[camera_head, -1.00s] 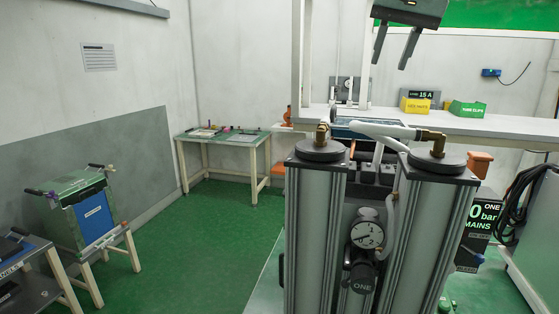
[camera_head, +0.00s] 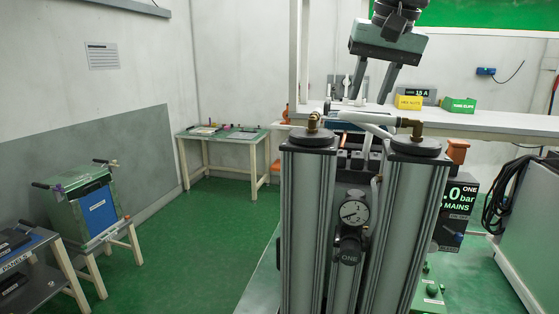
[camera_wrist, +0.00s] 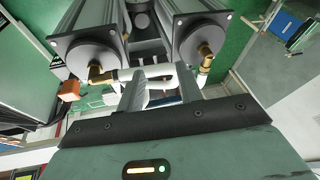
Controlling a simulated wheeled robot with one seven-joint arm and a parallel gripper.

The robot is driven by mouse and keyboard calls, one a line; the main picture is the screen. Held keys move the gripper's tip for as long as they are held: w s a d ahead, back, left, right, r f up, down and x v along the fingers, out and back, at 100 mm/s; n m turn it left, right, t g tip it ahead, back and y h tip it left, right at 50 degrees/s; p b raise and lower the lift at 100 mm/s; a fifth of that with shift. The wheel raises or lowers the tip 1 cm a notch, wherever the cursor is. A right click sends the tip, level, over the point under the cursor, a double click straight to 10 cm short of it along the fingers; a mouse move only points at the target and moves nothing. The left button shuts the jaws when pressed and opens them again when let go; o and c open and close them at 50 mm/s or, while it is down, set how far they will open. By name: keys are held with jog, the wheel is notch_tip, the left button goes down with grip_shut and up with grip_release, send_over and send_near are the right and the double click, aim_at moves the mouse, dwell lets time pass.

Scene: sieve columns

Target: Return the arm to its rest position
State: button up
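My gripper (camera_head: 369,100) hangs from the top of the head view, above and behind the two grey columns. Its two fingers point down and stand apart, with nothing held between them. In the wrist view the fingers (camera_wrist: 158,92) are also spread, with the white hose (camera_wrist: 158,76) and brass elbows of the columns showing beyond them. The left column (camera_head: 307,210) and right column (camera_head: 413,220) stand upright with dark caps. A white hose (camera_head: 365,118) runs between their brass fittings. A round gauge (camera_head: 354,212) sits between them.
A white bench (camera_head: 480,122) behind the columns holds a yellow bin (camera_head: 409,103) and a green bin (camera_head: 459,105). A small table (camera_head: 222,137) stands at the back left. A blue-fronted box (camera_head: 97,212) is on a stand at left. Green floor between is clear.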

jog(key=s+a+f+n+g+b, duration=0.2)
jog(key=s+a+f+n, duration=0.15)
jog(key=s+f, duration=0.85)
jog(key=s+a+f+n+g+b, duration=0.15)
jog(key=s+f+n, duration=0.25)
jog(key=s+f, duration=0.7)
jog(key=s+d+f+n, duration=0.1)
jog(key=s+d+f, duration=0.2)
jog(key=s+f, duration=0.4)
notch_tip(320, 180, down, 3)
jog(key=shift+s+r+n+h, duration=0.15)
jog(key=shift+n+h, duration=0.15)
jog(key=shift+n, duration=0.05)
jog(key=shift+g, duration=0.25)
